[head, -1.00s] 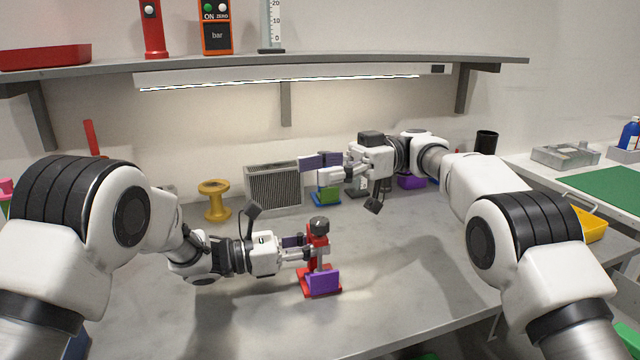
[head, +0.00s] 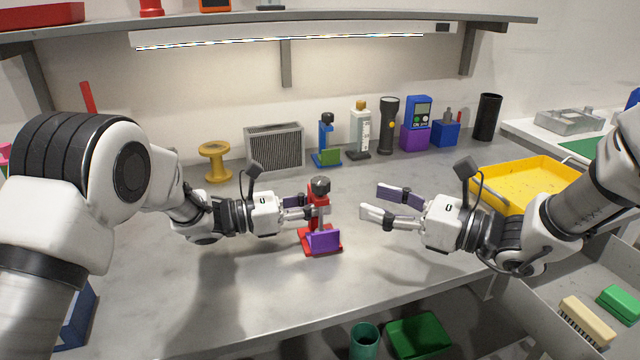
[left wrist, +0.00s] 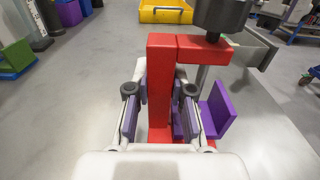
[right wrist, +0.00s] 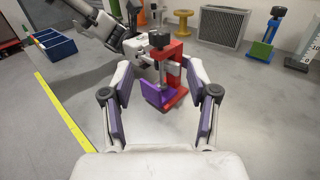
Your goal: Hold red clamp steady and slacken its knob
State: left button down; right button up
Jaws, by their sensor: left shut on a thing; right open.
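The red clamp (head: 318,205) stands upright on the table, with a dark knob (head: 320,186) on top and a purple block (head: 323,241) at its base. My left gripper (head: 305,208) is shut on the clamp's red column from the left. The left wrist view shows the column (left wrist: 161,90) between the fingers and the dark knob (left wrist: 221,14) above. My right gripper (head: 380,203) is open and empty, to the right of the clamp and apart from it. In the right wrist view the clamp (right wrist: 175,75) shows beyond the open fingers, with its knob (right wrist: 159,40).
A yellow tray (head: 530,170) lies at the right. The table in front of the red clamp is clear.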

aim_at(329, 187)
jog(key=x, duration=1.1)
jog(key=shift+w+a, duration=0.15)
jog(key=shift+a, duration=0.1)
grip_shut()
